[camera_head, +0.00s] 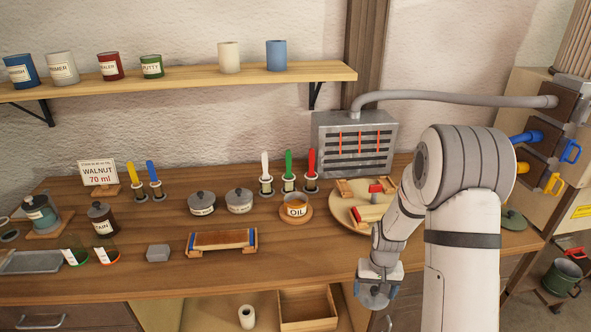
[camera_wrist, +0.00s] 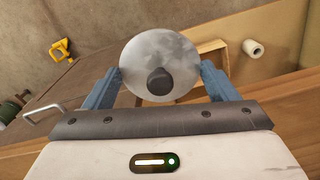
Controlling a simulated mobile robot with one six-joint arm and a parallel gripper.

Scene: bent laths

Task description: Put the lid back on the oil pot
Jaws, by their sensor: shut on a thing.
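The oil pot (camera_head: 296,210) stands upright on a round wooden coaster on the bench. It has a label reading OIL, and its top is open with amber contents showing. My gripper (camera_head: 377,290) is low, in front of the bench's front edge, to the right of the pot and nearer than it. In the wrist view my gripper (camera_wrist: 160,82) is shut on a round grey lid (camera_wrist: 160,55) with a dark knob, its blue fingers at either side of the rim. The lid also shows in the head view (camera_head: 374,299), partly covered by the gripper.
Two lidded grey pots (camera_head: 239,200) stand left of the oil pot, and coloured handles (camera_head: 289,172) in holders stand behind it. A round board (camera_head: 350,203) with clamped pieces lies to its right. A wooden rack (camera_head: 222,241) lies in front, left. A green lid (camera_head: 513,220) lies far right.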

